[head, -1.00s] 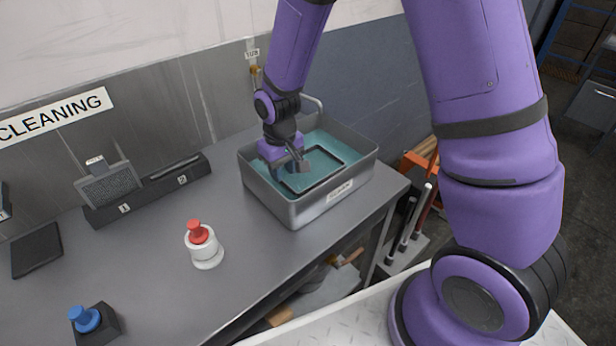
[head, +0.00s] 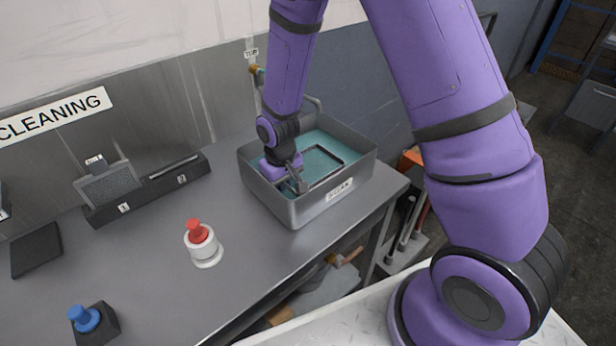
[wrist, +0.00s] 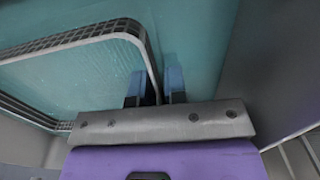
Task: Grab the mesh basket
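The mesh basket (head: 340,155) sits low in the water of a metal tub (head: 325,208), and its dark rim shows in the head view. In the wrist view its wire mesh rim (wrist: 60,42) fills the left side. My gripper (head: 299,184) points down inside the tub at the basket's near left side. In the wrist view my gripper (wrist: 159,86) has its two blue-grey fingers apart. The basket's rim near a corner runs between them, nearer the left finger. I see a gap by the right finger.
A white holder with a red knob (head: 197,232) and a black block with a blue knob (head: 85,318) stand on the steel bench (head: 150,255). A dark rack (head: 150,190) with slots 1 and 2 lies along the wall. A dark pad (head: 36,250) lies at left.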

